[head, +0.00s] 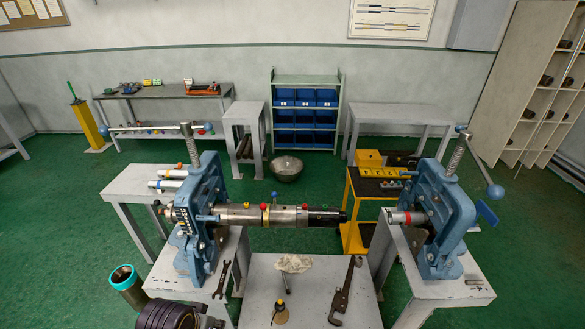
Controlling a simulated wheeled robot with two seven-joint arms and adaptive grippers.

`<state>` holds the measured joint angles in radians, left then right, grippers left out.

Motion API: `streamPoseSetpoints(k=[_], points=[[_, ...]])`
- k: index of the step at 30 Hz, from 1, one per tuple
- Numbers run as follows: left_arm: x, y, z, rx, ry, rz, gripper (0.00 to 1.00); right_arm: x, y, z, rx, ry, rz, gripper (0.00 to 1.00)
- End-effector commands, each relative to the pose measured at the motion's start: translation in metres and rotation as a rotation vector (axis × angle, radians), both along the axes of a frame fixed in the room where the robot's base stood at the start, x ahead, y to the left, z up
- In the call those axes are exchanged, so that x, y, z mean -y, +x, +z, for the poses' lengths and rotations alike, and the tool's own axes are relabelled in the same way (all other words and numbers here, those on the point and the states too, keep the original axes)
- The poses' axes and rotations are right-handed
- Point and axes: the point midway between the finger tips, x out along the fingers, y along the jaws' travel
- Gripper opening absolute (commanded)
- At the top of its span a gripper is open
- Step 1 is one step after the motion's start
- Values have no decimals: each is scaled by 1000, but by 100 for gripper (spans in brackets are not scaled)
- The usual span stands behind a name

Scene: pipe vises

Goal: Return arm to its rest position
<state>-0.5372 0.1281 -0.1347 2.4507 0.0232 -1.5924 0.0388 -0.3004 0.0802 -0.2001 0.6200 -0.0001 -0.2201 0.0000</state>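Neither of my grippers shows in the head view. Two blue pipe vises stand on grey tables: one at the left (205,190) and one at the right (445,215). A steel pipe assembly (285,216) with coloured knobs and a black right end runs level from the left vise toward the right. Its black end stops short of the right vise. A short grey piece with a red band (405,217) sticks out from the right vise's left side.
A low table (300,312) in the middle carries a pipe wrench (344,292), a rag (293,263) and an oil can (281,312). A teal-rimmed tube (126,280) and dark ribbed cylinder (168,316) stand front left. A yellow cart (352,205) stands behind.

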Motion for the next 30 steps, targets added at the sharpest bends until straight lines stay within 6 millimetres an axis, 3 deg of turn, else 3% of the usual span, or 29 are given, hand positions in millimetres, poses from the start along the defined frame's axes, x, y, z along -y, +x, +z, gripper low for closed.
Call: streamPoseSetpoints(k=[8, 17, 25, 30], points=[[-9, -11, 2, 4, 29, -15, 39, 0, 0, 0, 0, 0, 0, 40], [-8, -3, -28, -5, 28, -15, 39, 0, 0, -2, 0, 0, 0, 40], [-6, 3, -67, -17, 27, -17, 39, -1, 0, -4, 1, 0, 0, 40], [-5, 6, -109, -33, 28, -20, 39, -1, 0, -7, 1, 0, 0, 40]])
